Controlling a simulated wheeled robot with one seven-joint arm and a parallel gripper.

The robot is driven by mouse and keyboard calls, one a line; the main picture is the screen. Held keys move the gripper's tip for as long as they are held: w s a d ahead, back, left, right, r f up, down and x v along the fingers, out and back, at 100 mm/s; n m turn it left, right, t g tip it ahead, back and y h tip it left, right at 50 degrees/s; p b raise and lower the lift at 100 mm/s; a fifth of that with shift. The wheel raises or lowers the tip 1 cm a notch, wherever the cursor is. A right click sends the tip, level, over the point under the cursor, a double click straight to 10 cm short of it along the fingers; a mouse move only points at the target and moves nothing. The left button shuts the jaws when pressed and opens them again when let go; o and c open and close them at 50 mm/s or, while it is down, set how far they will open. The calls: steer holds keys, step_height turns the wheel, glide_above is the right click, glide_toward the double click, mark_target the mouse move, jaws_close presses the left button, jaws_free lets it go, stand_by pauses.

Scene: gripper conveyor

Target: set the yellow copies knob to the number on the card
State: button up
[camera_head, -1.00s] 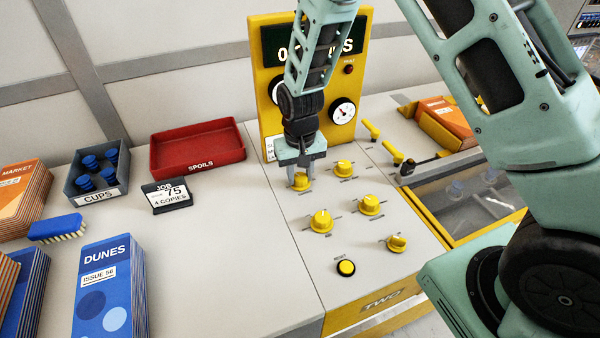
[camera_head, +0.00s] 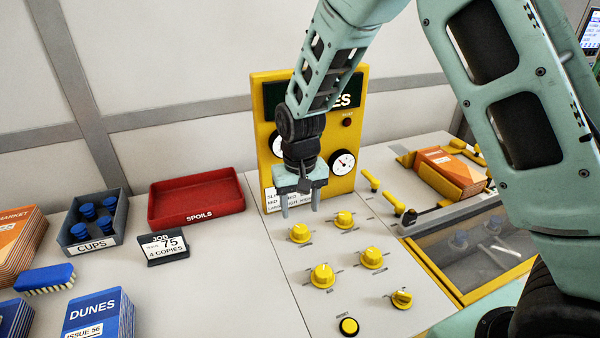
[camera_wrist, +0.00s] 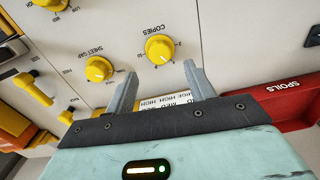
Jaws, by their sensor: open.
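The yellow copies knob (camera_head: 300,233) is at the back left of the knob panel. It also shows in the wrist view (camera_wrist: 159,48), labelled COPIES, with small dial numbers around it; its setting is too small to read surely. The card (camera_head: 165,247) stands on the grey table left of the panel and reads JOB, ISSUE 75, 4 COPIES. My gripper (camera_head: 300,209) is open and empty, pointing down above and slightly behind the copies knob, apart from it. In the wrist view the fingers (camera_wrist: 160,77) stand apart with the knob beyond their tips.
The sheet gap knob (camera_head: 344,219) is just right of the copies knob, with several more yellow knobs nearer the front. A yellow upright panel with gauges (camera_head: 343,162) stands close behind my gripper. A red SPOILS tray (camera_head: 197,215) and a cups box (camera_head: 118,238) are left.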

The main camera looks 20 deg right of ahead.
mark_target(300, 227)
step_height(300, 227, up, 11)
steer(key=b, duration=0.1)
steer(key=shift+f, duration=0.1)
stand_by(0.4)
steer(key=s+a+n, duration=0.3)
steer(key=s+n, duration=0.1)
steer(key=s, duration=0.9)
steer(key=s+a+f+n, duration=0.1)
steer(key=s+a+n, duration=0.2)
steer(key=s, duration=1.1)
steer(key=shift+a+n+y, duration=0.2)
steer(key=shift+n+y, duration=0.1)
steer(key=shift+n, duration=0.5)
